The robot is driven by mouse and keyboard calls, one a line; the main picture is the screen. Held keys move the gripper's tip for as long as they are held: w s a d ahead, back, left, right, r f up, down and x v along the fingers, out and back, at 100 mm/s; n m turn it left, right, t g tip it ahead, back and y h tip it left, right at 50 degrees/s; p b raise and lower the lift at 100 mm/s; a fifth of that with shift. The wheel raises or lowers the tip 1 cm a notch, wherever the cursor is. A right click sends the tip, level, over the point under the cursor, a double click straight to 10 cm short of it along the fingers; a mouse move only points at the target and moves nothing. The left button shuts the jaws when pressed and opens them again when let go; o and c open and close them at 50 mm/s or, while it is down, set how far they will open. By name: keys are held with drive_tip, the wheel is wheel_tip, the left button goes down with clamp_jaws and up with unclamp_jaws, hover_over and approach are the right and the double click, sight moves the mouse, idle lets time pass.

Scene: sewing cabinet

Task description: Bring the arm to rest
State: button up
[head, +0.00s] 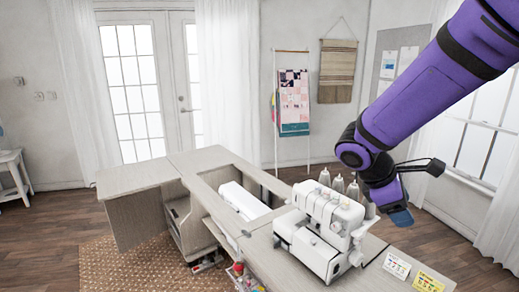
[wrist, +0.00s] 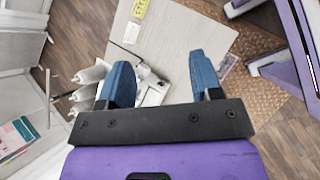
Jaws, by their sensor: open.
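My gripper (wrist: 160,84) shows in the wrist view with its two blue fingers wide apart and nothing between them. In the head view my purple arm reaches in from the upper right, and the gripper (head: 401,217) hangs low behind and right of the white serger (head: 322,225). The serger stands on the right part of the cabinet top. In the wrist view part of the serger (wrist: 151,94) shows beyond and between the fingers. I cannot tell the exact gap between gripper and serger.
The sewing cabinet (head: 140,178) has a recess holding a white machine (head: 243,201). Thread cones (head: 338,183) stand behind the serger. A white card (head: 397,264) and a yellow card (head: 428,283) lie on the right end. A quilt rack (head: 293,100) stands at the back wall.

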drive_tip(key=s+r+m+t+y, duration=0.2)
drive_tip(key=s+r+m+y, duration=0.2)
drive_tip(key=s, duration=0.4)
drive_tip(key=s+r+m+t+y, duration=0.3)
drive_tip(key=s+r+m, duration=0.4)
drive_tip(key=s+m, duration=0.2)
drive_tip(key=shift+s+d+t+y, duration=0.15)
drive_tip(key=shift+s+t+y, duration=0.15)
drive_tip(key=shift+y, duration=0.1)
drive_tip(key=shift+o, duration=0.2)
idle(0.9)
